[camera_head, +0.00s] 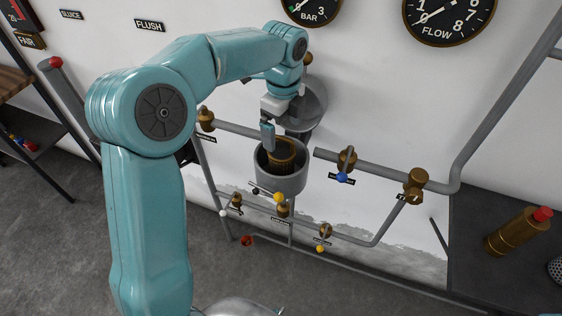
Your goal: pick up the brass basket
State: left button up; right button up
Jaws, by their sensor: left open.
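The brass basket (284,150) sits inside a grey round housing (281,181) on the pipework, with its rim and ribbed inner wall showing. My left gripper (268,137) is above the housing, pointing down at the basket's left side. One finger shows close to the basket's rim; the other is hard to make out. I cannot tell whether the finger touches the basket. The left gripper is open. My right gripper is not in view.
A grey round lid (312,104) stands raised behind the housing. Pipes with brass fittings (417,182) and a blue-handled valve (342,177) run along the wall. A dark table (480,275) at right bears a brass bottle (515,232). A shelf stands at far left.

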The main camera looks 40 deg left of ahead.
aim_at(282, 150)
pick_arm(q)
jog(key=shift+w+f, duration=0.1)
jog(key=shift+f, duration=0.65)
jog(key=shift+s+d+f, duration=0.3)
jog(key=shift+s, duration=0.1)
jog(key=f, duration=0.4)
jog(key=shift+w+a+f+p, duration=0.1)
jog(key=shift+a+f+p, duration=0.05)
jog(key=shift+a+p, duration=0.25)
jog(key=shift+w+f, duration=0.1)
jog(key=shift+f, duration=0.2)
jog(key=shift+d, duration=0.2)
jog(key=shift+s, duration=0.25)
jog(key=shift+c, duration=0.3)
jog(key=shift+w+a, duration=0.1)
jog(key=shift+w, duration=0.05)
jog(key=c, duration=1.7)
jog(key=shift+o, duration=0.2)
